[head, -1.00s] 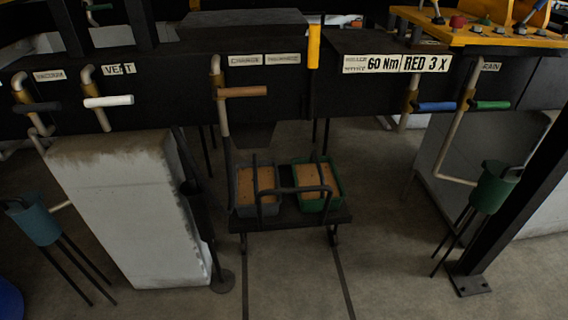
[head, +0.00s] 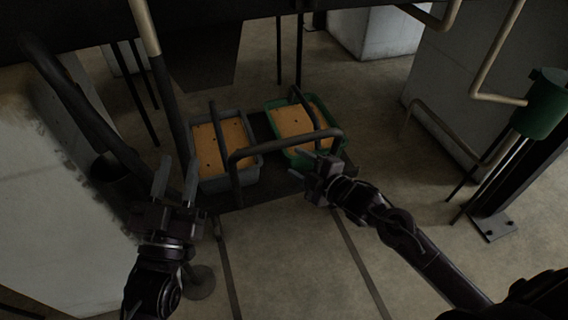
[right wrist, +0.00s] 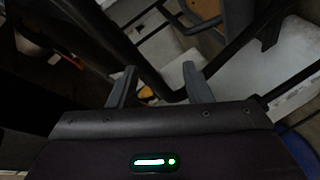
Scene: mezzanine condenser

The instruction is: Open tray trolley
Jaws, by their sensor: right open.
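The low dark tray trolley (head: 231,201) stands on floor rails under the bench. It carries a grey tray (head: 249,178) and a green tray (head: 339,149), both with orange-tan, dotted contents. Its dark bent handle (head: 236,172) rises at the front. My right gripper (head: 312,172) is open at the right end of the handle. In the right wrist view, its parted fingers (right wrist: 160,78) have a dark bar (right wrist: 146,71) in front of and between them; I cannot tell whether they touch it. My left gripper (head: 177,176) is open and empty, left of the grey tray.
A pale block (head: 50,210) and dark slanted pipes stand close to my left gripper. A green funnel (head: 541,104) on thin legs and a post foot (head: 494,226) are at the right. The floor between the rails (head: 285,265) in front of the trolley is clear.

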